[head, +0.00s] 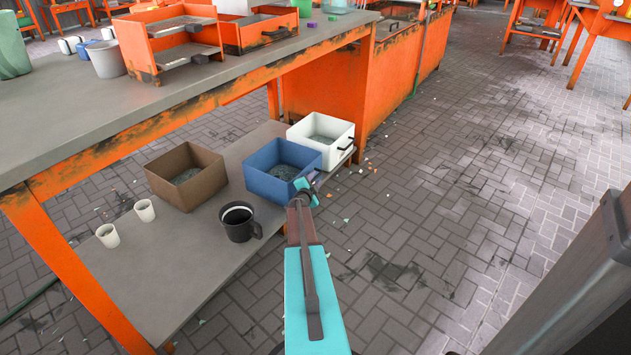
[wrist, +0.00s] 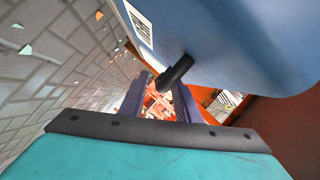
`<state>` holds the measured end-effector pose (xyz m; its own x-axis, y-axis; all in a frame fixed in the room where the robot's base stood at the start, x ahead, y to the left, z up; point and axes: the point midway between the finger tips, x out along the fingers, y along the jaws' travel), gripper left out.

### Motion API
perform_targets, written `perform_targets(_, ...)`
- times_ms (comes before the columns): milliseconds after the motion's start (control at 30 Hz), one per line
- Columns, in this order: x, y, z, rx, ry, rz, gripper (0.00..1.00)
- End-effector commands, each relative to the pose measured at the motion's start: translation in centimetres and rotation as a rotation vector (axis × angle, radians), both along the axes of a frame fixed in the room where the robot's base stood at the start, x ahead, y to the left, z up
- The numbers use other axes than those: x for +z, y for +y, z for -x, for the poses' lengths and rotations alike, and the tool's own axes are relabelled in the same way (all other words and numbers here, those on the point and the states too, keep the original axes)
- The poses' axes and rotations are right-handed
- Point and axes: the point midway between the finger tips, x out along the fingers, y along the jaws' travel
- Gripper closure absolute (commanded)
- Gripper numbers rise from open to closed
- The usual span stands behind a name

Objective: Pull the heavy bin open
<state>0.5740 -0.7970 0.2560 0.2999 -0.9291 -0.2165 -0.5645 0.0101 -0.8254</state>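Three open-topped bins stand on the low shelf under the workbench: a brown bin (head: 187,190), a blue bin (head: 272,193) and a white bin (head: 338,150) with a dark handle (head: 346,144). No label that I can read says which is heavy. My gripper (head: 306,184) is at the front right side of the blue bin. In the wrist view the blue bin (wrist: 240,40) fills the upper right, with a black handle (wrist: 176,70) sticking out. My gripper (wrist: 160,100) is open, its fingers apart on either side of the handle's end; contact cannot be told.
A black mug (head: 239,226) and two white cups (head: 145,211) stand on the grey shelf (head: 190,285). An orange bench leg (head: 70,265) rises at the left. Brick floor (head: 450,180) to the right is mostly clear, with small scraps.

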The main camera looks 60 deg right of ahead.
Motion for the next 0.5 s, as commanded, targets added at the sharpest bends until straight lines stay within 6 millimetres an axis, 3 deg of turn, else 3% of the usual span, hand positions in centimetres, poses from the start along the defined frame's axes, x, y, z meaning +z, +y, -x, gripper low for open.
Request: perform_targets(500, -0.15, -0.91, -0.22, -0.001, 0.000, 0.001, 0.71)
